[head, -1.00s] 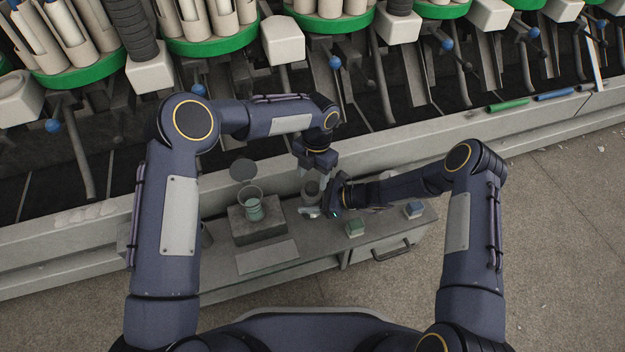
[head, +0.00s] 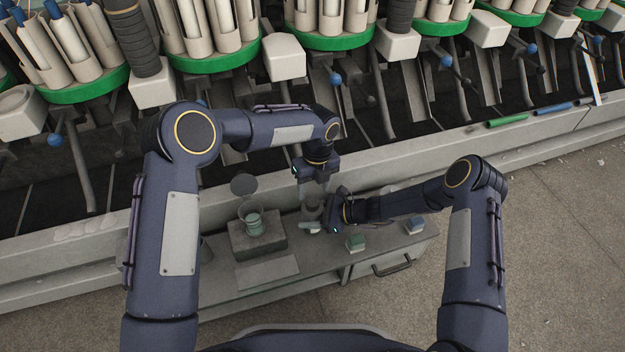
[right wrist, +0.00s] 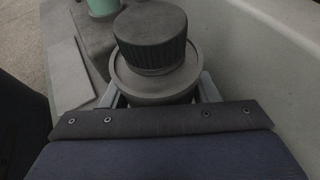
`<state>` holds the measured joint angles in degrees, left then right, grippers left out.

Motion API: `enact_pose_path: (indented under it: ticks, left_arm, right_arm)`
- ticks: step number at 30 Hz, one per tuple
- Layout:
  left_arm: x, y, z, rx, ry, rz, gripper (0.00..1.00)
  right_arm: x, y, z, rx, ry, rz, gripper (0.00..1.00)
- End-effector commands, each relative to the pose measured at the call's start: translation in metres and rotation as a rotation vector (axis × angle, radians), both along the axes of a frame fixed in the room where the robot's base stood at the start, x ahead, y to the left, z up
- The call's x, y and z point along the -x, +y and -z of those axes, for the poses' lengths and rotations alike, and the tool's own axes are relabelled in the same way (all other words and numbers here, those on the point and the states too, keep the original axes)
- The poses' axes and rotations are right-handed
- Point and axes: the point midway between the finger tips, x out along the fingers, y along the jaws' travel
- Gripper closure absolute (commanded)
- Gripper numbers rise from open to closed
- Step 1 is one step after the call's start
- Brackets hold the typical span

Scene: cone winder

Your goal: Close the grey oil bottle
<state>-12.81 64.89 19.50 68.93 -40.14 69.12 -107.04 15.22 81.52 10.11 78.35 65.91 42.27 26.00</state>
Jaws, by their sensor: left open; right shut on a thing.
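The grey oil bottle (head: 311,214) stands on the low grey bench, between the jaws of my right gripper (head: 313,226), which is shut on it. In the right wrist view the fingers clasp the bottle (right wrist: 158,88) below its round shoulder. A dark ribbed cap (right wrist: 150,40) sits upright on top of the bottle; I cannot tell how tight it is. My left gripper (head: 314,194) points down just above the bottle, open. Its fingertips are small in the head view, and it does not show in the right wrist view.
A grey block (head: 264,247) holds a clear beaker (head: 250,219) of greenish stuff, left of the bottle. A flat plate (head: 267,272) lies before it. A green box (head: 355,242) and a blue box (head: 414,225) stand to the right. The winder's ledge (head: 400,170) runs behind.

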Motion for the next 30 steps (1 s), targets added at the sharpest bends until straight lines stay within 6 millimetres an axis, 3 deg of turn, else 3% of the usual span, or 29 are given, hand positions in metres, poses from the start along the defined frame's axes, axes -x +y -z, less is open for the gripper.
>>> enact_pose_path:
  ticks: [30]
  left_arm:
    - [0.000,0.002,-0.020,-0.121,-0.121,-2.723,0.45]
  right_arm:
    - [0.000,0.000,0.000,0.000,0.000,0.000,1.00]
